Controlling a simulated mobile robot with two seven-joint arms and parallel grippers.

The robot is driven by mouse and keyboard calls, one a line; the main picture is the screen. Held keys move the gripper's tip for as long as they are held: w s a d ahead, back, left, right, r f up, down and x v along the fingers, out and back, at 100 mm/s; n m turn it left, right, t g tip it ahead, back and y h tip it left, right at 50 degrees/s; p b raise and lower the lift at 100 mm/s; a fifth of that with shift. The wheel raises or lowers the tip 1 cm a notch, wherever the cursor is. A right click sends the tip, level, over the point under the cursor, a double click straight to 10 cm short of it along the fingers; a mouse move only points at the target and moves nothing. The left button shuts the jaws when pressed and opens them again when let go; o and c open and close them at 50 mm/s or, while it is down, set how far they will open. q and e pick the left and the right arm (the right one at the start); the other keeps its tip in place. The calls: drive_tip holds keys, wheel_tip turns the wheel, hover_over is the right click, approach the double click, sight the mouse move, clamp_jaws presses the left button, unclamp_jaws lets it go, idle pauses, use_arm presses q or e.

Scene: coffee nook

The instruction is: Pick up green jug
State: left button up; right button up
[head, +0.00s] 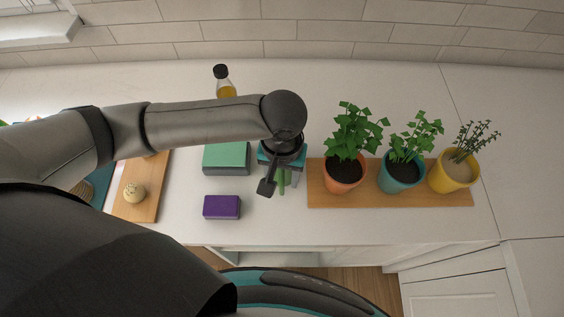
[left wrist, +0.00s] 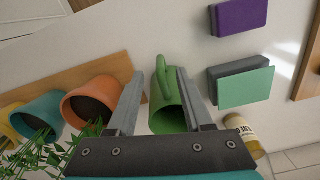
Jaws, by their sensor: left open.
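The green jug (left wrist: 166,108) stands on the white counter in the left wrist view, with its handle (left wrist: 161,69) toward the top of that picture. My left gripper (left wrist: 160,80) is open, with one finger on each side of the jug. Whether the fingers touch it I cannot tell. In the head view my left gripper (head: 279,180) points down at the counter, and only a narrow green part of the jug (head: 282,182) shows below the wrist. The rest of the jug is hidden by the arm. My right gripper is not in view.
Right of the jug, a wooden board (head: 390,198) holds orange (head: 344,177), teal (head: 402,178) and yellow (head: 453,176) plant pots. Left of it are a green-topped block (head: 226,158), a purple block (head: 221,207), a bottle (head: 226,88) behind my arm and another board (head: 140,205).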

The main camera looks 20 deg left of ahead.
sight(282, 190)
use_arm(q)
drive_tip(key=shift+f, duration=1.05)
drive_tip(key=shift+s+f, duration=0.1)
drive_tip(key=shift+f, duration=2.3)
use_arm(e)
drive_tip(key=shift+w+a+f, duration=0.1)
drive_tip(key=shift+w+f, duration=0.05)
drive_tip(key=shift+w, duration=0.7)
use_arm(q)
drive_tip(key=shift+c, duration=0.4)
clamp_jaws()
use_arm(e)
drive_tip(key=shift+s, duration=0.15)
